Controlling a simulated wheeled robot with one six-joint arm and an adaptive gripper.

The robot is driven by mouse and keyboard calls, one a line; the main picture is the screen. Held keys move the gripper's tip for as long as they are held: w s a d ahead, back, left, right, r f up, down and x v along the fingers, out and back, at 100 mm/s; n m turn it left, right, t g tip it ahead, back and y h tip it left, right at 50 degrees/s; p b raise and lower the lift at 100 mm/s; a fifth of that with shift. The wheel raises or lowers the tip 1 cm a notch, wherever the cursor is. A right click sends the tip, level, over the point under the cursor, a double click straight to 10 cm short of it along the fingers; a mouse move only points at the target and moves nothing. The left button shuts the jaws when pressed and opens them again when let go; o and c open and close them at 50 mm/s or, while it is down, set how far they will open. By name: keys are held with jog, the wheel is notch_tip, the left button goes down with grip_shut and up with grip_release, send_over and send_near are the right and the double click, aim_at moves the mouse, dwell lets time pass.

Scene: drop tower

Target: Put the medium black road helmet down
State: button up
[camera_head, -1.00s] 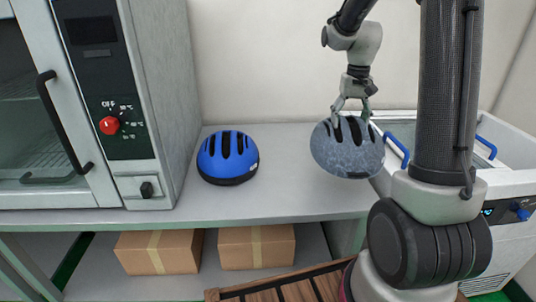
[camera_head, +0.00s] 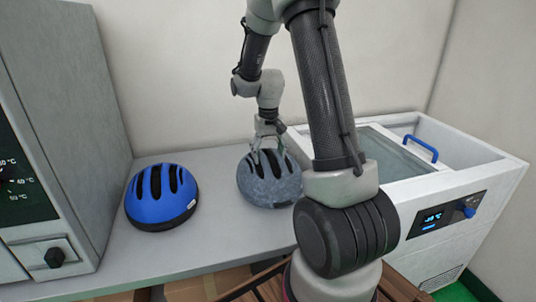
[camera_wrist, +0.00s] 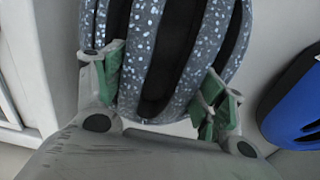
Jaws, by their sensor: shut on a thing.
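A grey helmet with pale speckles and black vents (camera_head: 257,190) is at the middle of the head view, over the right part of the counter. No plain black helmet shows. My gripper (camera_head: 268,153) is above it, shut on its top. In the wrist view, the green-padded fingers of my gripper (camera_wrist: 165,90) press on both sides of the speckled helmet (camera_wrist: 142,50). The helmet sits roughly level. I cannot tell whether its underside touches the counter; my arm's lower part hides some of the area to its right.
A blue helmet (camera_head: 152,208) rests on the grey counter (camera_head: 215,229), left of the speckled one, with a narrow gap between. A tall cabinet (camera_head: 95,85) stands at the left. A white bath unit with a blue handle (camera_head: 421,148) is at the right. Cardboard boxes (camera_head: 190,288) are below.

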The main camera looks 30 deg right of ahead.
jog(key=o, duration=1.6)
jog(key=shift+f, duration=0.1)
notch_tip(320, 180, up, 12)
jog(key=s+a+r+n+t, duration=0.1)
jog(key=s+a+r, duration=0.1)
jog(key=s+r, duration=0.3)
jog(key=s+a+r+t, duration=0.1)
jog(key=s+a+r, duration=0.2)
jog(key=s, duration=0.3)
jog(key=s+a, duration=0.1)
jog(key=s, duration=0.3)
jog(key=s+a+n+t, duration=0.1)
jog(key=s, duration=0.4)
jog(key=s+a+n+t, duration=0.1)
jog(key=s, duration=0.3)
jog(key=shift+s, duration=0.3)
